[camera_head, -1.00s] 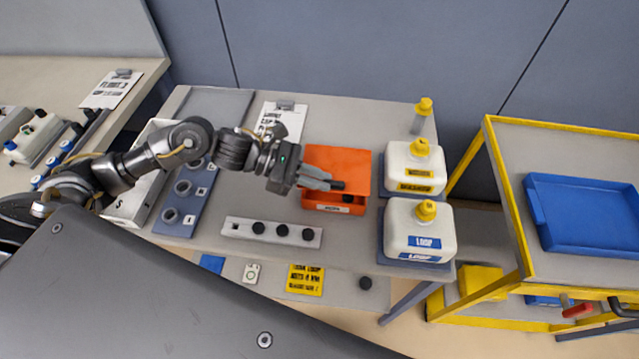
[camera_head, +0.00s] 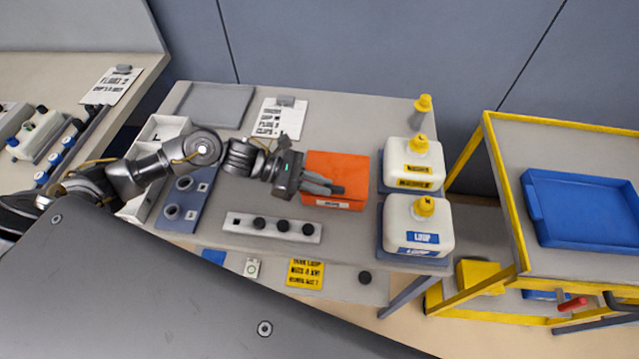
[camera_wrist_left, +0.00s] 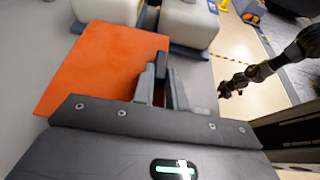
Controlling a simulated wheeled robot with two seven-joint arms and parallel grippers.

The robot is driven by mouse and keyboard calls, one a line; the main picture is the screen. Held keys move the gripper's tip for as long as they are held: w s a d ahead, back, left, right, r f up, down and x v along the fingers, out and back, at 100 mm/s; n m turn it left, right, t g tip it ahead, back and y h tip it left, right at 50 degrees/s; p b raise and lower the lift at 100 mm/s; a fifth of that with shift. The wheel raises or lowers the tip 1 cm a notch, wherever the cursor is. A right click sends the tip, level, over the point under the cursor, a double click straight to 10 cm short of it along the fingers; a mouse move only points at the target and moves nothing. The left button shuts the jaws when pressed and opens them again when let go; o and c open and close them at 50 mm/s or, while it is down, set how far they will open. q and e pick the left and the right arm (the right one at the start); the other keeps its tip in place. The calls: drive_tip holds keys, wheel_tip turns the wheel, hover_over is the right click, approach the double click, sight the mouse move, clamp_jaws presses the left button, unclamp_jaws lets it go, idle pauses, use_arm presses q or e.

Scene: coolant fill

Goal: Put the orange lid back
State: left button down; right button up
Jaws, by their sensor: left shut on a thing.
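The orange lid (camera_head: 338,168) lies over an orange box (camera_head: 328,203) on the grey table, with only a strip of the box's labelled front showing. The lid also fills the upper left of the left wrist view (camera_wrist_left: 105,65). My left gripper (camera_head: 325,187) is shut on the lid's dark handle (camera_head: 338,190) at the lid's near edge. The handle stands between the fingers in the left wrist view (camera_wrist_left: 162,86). Whether the lid is fully seated on the box cannot be told. My right gripper (camera_wrist_left: 228,90) shows small and dark in the left wrist view.
Two white jugs with yellow caps, the rear one (camera_head: 408,170) and the front one (camera_head: 413,232), stand close right of the box. A strip with black knobs (camera_head: 240,224) lies in front. A blue holed rack (camera_head: 190,187) is left. A yellow-framed cart (camera_head: 490,150) stands right.

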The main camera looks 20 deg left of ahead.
use_arm(q)
drive_tip(key=shift+f+b, duration=0.35)
drive_tip(key=shift+b, duration=0.05)
drive_tip(key=c, duration=1.4)
unclamp_jaws()
drive_tip(key=shift+r+p, duration=0.9)
drive_tip(key=shift+p, duration=0.35)
drive_tip(key=a+b, duration=0.2)
drive_tip(key=a, duration=0.1)
drive_tip(key=shift+s+r, duration=0.1)
drive_tip(key=shift+s, duration=0.25)
drive_tip(key=b+v, duration=0.3)
drive_tip(key=v, duration=0.5)
drive_tip(key=shift+a+r, duration=0.25)
drive_tip(key=shift+r, duration=0.2)
drive_tip(key=shift+s, duration=0.15)
